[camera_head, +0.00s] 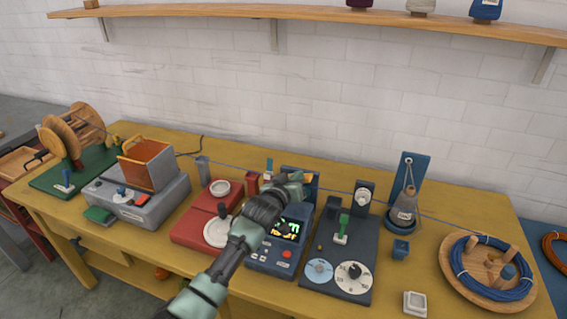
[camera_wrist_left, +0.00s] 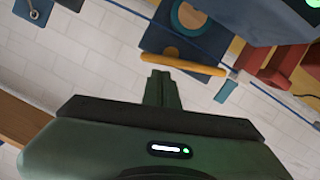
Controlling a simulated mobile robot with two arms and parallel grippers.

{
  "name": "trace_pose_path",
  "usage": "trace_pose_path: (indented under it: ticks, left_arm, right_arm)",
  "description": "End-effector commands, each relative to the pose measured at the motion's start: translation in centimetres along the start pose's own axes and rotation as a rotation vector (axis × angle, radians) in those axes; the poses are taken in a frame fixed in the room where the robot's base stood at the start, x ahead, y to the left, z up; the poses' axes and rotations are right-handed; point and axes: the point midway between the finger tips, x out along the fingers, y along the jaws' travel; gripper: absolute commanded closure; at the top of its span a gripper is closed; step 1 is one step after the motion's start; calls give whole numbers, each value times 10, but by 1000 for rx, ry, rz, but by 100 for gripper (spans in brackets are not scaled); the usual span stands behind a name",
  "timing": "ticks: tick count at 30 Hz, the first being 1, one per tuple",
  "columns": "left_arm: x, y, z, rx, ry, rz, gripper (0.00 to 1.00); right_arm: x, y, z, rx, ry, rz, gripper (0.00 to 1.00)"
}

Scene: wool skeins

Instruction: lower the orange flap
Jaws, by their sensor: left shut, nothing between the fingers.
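The orange flap (camera_wrist_left: 182,64) shows in the left wrist view as a narrow, rounded orange bar, seen nearly edge-on. It stands out in front of a blue panel (camera_wrist_left: 160,40) with a round opening. In the head view the blue panel (camera_head: 290,170) is behind my left gripper (camera_head: 298,179), which hides much of that spot. My left gripper is shut and empty. Its fingertips (camera_wrist_left: 161,77) appear just short of the flap in the wrist view; I cannot tell whether they touch. My right gripper is not in view.
A blue unit with a lit screen (camera_head: 286,228) stands under my left wrist. A red unit (camera_head: 205,222) is to its left, and a dark dial panel (camera_head: 335,265) to its right. A blue strand (camera_head: 330,187) runs across behind. The table front at right has some free room.

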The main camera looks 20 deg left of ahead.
Motion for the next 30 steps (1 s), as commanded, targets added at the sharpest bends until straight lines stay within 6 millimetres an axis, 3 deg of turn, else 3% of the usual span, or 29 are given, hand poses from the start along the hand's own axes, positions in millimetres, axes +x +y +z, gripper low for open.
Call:
trace_pose_path:
  ticks: [10,30]
  left_arm:
    - [5,-2,19,243,-1,-61,100]
    - [7,-3,29,241,-2,-61,100]
  right_arm:
    - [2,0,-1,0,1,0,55]
    - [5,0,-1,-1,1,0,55]
